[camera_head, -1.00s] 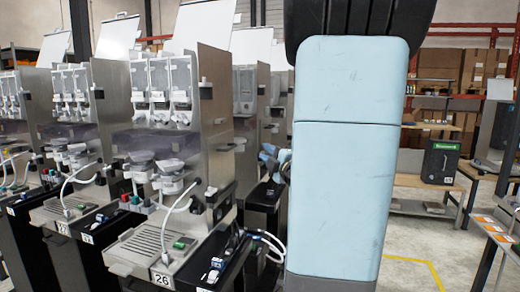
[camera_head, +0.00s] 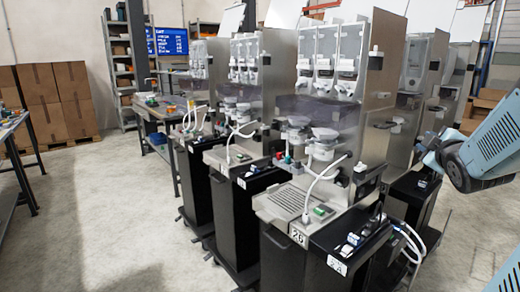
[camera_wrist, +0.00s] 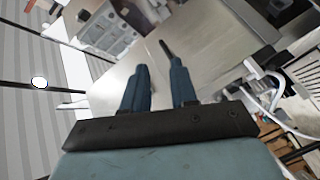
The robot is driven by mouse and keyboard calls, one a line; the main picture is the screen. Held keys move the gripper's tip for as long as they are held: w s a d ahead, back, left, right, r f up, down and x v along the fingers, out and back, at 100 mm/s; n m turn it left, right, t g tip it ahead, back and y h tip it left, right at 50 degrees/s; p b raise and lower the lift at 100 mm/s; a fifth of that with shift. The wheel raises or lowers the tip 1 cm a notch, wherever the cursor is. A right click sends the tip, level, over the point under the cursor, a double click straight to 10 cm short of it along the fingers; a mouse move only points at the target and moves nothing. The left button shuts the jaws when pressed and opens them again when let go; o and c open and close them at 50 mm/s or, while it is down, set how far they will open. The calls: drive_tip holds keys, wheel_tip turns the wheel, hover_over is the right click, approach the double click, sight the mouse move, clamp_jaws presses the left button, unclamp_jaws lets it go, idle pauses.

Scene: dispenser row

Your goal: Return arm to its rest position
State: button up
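My gripper (camera_wrist: 158,84) shows in the wrist view with its two blue fingers apart and nothing visible between them. A broad metal panel fills the space beyond the fingers, at a distance I cannot tell. In the head view, part of my arm (camera_head: 487,147), light blue with a dark joint, reaches in from the right edge beside the dispenser row. The fingers cannot be made out clearly there. The nearest dispenser (camera_head: 376,135), labelled 26, stands left of the arm.
More dispensers (camera_head: 247,70) stand in a row behind it on black carts. A white hose (camera_head: 322,180) loops at the nearest one's front. Stacked cardboard boxes (camera_head: 55,100), a shelf (camera_head: 122,65) and a work table (camera_head: 18,135) are at left. The floor (camera_head: 110,220) at front left is clear.

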drive_tip(key=s+a+f+m+g+y, duration=0.2)
drive_tip(key=s+a+m+g, duration=0.2)
drive_tip(key=s+a, duration=0.5)
drive_tip(key=s+a+f+m+g+y, duration=0.2)
drive_tip(key=s+a+m+g, duration=0.3)
drive_tip(key=s+a, duration=0.4)
drive_tip(key=a+g, duration=0.1)
drive_tip(key=a, duration=0.1)
drive_tip(key=shift+s+a+f+m+g, duration=0.25)
drive_tip(key=shift+s+a+m+g, duration=0.05)
drive_tip(key=shift+s+g, duration=0.1)
drive_tip(key=shift+o, duration=0.2)
drive_tip(key=shift+o, duration=1.2)
drive_tip(key=shift+d, duration=0.1)
